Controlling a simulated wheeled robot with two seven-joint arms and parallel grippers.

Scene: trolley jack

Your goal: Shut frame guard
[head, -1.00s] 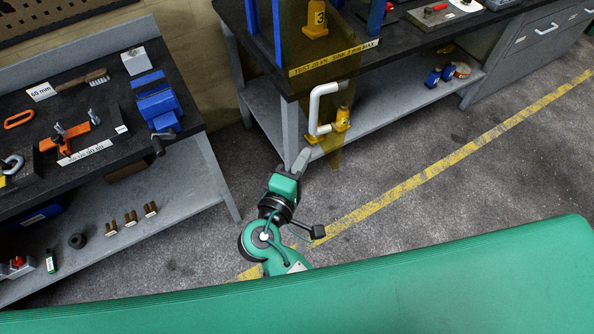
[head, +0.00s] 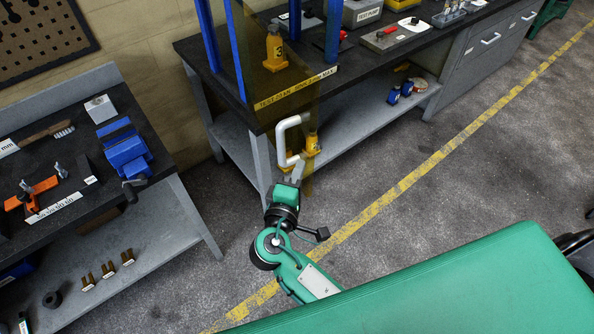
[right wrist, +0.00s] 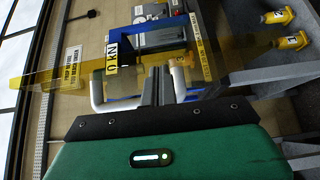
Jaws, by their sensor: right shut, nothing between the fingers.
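The frame guard (head: 287,87) is a see-through yellow panel with a dark-on-yellow label strip. It stands at the blue press frame (head: 333,38) and reaches out past the bench's front edge. Its white U-shaped handle (head: 281,137) faces me. My right gripper (head: 299,170) is at the handle's lower end, fingers shut and empty. In the right wrist view the shut fingers (right wrist: 157,86) lie in front of the handle (right wrist: 97,90), between its two legs. Whether they touch it I cannot tell. The guard (right wrist: 70,76) spreads behind. My left gripper is not in view.
The black-topped bench (head: 372,75) carries a yellow jack (head: 274,52) behind the guard. More yellow jacks stand on its lower shelf. A second bench (head: 160,190) with a blue vise (head: 127,155) stands at left. The floor (head: 440,190) at right is clear.

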